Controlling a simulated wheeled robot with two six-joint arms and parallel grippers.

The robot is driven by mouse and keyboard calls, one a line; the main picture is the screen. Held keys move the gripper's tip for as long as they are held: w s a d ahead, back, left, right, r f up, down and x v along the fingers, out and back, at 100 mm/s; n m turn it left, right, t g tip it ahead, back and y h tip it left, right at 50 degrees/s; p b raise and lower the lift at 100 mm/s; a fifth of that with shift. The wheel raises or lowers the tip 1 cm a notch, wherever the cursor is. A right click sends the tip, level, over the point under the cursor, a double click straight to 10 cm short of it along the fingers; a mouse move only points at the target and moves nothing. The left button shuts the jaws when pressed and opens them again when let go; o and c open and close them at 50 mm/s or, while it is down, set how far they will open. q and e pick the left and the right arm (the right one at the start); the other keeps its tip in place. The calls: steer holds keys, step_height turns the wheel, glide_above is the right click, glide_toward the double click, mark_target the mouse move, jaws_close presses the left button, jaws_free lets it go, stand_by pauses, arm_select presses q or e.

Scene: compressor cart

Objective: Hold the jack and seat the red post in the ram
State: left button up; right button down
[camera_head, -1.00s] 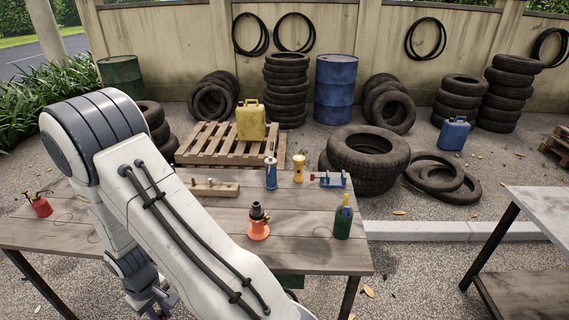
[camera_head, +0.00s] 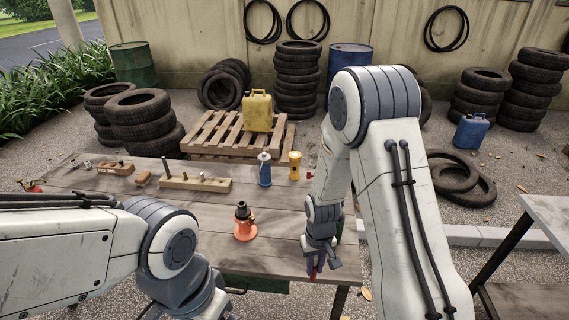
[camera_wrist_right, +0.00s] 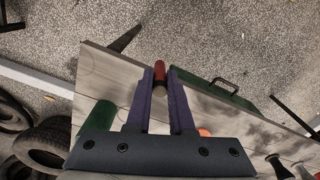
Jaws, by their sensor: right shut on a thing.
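The jack (camera_head: 245,228) stands upright on the wooden table, with an orange flared base and a dark upper part, the ram. My right gripper (camera_head: 318,262) is low over the table's front right, to the right of the jack and apart from it. It is shut on the red post (camera_wrist_right: 160,72), whose red end sticks out between the purple fingers in the right wrist view. Only a little of the post (camera_head: 313,273) shows in the head view. My left arm reaches in from the lower left; its gripper is cut off below the frame.
On the wooden table (camera_head: 100,188) are a wooden block with pegs (camera_head: 195,183), a blue bottle (camera_head: 264,170) and a yellow one (camera_head: 295,166). A green container (camera_wrist_right: 98,120) stands near my right gripper. The table around the jack is clear.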

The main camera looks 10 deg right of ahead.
steer(key=w+a+r+n+t, duration=0.1)
steer(key=w+a+r+n, duration=0.15)
steer(key=w, duration=0.65)
steer(key=w+a+r+n+t, duration=0.1)
steer(key=w+a+r+n, duration=0.15)
steer(key=w, duration=0.65)
arm_select(q)
steer(key=shift+d+f+b, duration=0.3)
steer(key=shift+f+b, duration=0.1)
steer(key=shift+w, duration=0.1)
steer(key=shift+c, duration=1.3)
steer(key=n+t+h, duration=0.3)
steer(key=t, duration=0.7)
glide_toward(241, 210)
steer(key=s+d+r, duration=0.2)
steer(key=s+d, duration=0.2)
steer(key=s, duration=0.2)
steer(key=w+a+f+t, duration=0.4)
steer(key=f, duration=0.1)
steer(key=shift+h, duration=0.4)
steer(key=x, duration=1.2)
steer(key=shift+a, duration=0.1)
arm_select(e)
steer(key=w+a+r+n+y, duration=0.3)
steer(key=w+a+r+n, duration=0.3)
steer(key=w+a+r, duration=0.3)
steer(key=shift+w+a+r, duration=0.35)
steer(key=shift+w+r, duration=0.25)
steer(key=shift+r, duration=0.25)
